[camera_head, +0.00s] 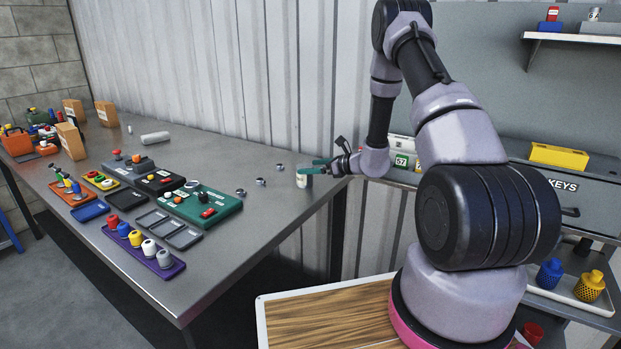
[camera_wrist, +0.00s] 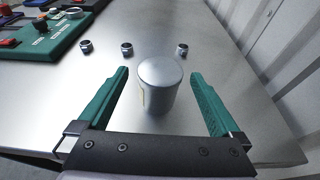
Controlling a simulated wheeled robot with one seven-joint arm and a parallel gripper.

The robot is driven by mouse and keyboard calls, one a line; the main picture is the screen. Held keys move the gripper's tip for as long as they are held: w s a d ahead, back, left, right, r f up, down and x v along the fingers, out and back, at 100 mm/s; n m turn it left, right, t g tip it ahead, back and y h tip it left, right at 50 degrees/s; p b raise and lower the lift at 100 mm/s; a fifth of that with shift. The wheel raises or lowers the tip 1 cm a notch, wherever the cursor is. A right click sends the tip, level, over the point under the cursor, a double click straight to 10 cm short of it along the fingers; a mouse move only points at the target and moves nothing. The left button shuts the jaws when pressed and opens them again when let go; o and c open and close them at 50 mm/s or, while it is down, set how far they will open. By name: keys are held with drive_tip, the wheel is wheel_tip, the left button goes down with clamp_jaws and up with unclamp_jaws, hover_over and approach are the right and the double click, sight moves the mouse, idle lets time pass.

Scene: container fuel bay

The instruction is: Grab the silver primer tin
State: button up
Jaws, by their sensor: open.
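The silver primer tin (camera_wrist: 159,88) stands upright on the metal table (camera_wrist: 55,100) in the wrist view, a plain pale cylinder with a flat lid. My gripper (camera_wrist: 160,92) is open, with one green finger on each side of the tin and a visible gap to each. In the head view the tin (camera_head: 301,181) is small and partly covered by my gripper (camera_head: 312,168) near the table's right end.
Several small metal rings or nuts (camera_wrist: 126,48) lie just beyond the tin. A green control panel (camera_head: 200,203) and other coloured trays lie further left. The corrugated wall (camera_wrist: 285,45) runs close along the table's back edge.

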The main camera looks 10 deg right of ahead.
sight(298, 168)
drive_tip(key=shift+s+d, duration=0.1)
drive_tip(key=shift+s, duration=0.05)
drive_tip(key=shift+x, duration=3.6)
drive_tip(key=shift+d+f, duration=0.15)
drive_tip(key=shift+c, duration=0.3)
drive_tip(key=c, duration=1.4)
